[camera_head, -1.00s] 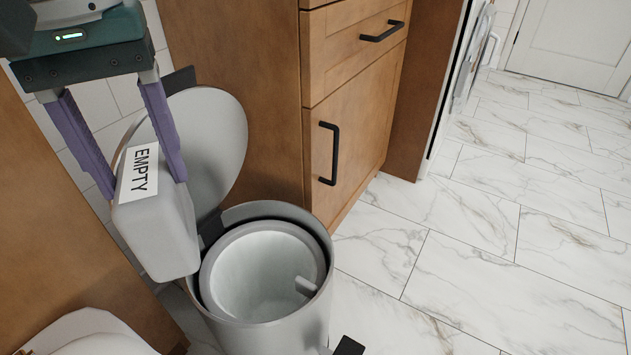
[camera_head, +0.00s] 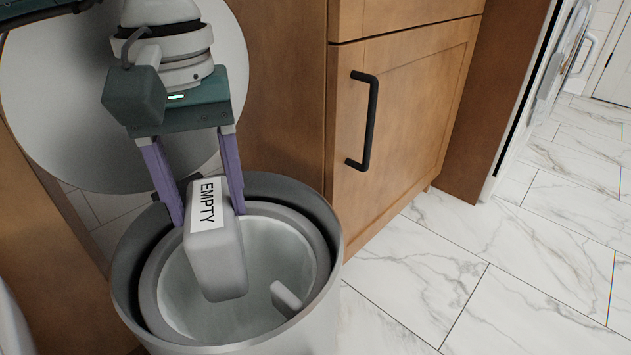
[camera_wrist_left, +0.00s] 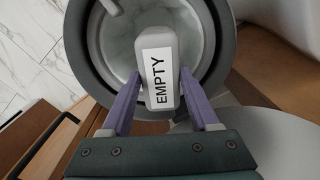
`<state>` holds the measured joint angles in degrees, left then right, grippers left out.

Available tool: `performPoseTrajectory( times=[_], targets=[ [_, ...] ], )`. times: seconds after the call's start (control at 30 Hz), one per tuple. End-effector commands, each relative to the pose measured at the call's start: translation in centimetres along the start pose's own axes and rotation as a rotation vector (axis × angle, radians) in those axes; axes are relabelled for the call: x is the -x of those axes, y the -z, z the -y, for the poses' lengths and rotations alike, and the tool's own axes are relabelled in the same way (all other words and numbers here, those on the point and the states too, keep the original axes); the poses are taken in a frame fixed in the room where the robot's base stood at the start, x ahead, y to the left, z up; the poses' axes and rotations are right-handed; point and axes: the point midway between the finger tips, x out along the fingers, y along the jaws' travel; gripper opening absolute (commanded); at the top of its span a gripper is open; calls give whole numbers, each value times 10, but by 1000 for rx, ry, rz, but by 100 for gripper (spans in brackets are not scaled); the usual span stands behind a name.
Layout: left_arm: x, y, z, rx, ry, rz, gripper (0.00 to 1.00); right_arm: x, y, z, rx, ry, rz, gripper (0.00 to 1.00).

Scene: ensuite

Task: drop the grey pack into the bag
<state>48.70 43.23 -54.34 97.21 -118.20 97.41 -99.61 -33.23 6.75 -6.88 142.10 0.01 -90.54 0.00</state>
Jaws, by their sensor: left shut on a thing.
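The grey pack (camera_head: 216,262) has a white label reading EMPTY. My left gripper (camera_head: 208,208) is shut on it, with one purple finger on each side. The pack hangs tilted over the open mouth of a round grey bin. The bag appears to be the pale lining (camera_head: 262,245) inside the bin's inner ring. In the left wrist view the pack (camera_wrist_left: 158,97) lies between the fingers (camera_wrist_left: 155,92) in front of the round opening. A small grey piece (camera_head: 286,298) sits inside the bin at the lower right. My right gripper is not in view.
The bin's outer rim (camera_head: 322,222) surrounds the opening, and its round lid (camera_head: 60,100) stands raised behind my left arm. A wooden cabinet (camera_head: 420,110) with a black handle (camera_head: 366,120) stands close on the right. The marble floor (camera_head: 470,260) at right is clear.

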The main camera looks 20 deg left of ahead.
Motion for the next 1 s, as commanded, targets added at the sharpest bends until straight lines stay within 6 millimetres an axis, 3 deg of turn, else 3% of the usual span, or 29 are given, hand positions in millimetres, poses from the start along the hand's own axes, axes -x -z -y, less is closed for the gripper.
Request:
performPoseTrajectory(
  times=[0.03, 0.2, 0.57, 0.6, 0.87, 1.0],
  targets=[
    [-13, 0, 0, 0, 0, 1, 0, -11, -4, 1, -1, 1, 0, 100],
    [-32, 0, 0, 0, -2, 1, 0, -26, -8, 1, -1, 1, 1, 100],
    [-37, 0, 0, 0, -2, 0, 0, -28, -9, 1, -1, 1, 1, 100],
    [-37, 0, 0, 0, -2, 0, 64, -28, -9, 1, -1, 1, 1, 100],
    [-37, 0, 0, 0, -1, 0, 94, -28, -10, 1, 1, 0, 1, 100],
    [-37, 0, 0, 0, -1, 0, 96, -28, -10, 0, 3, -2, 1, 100]
  ],
)
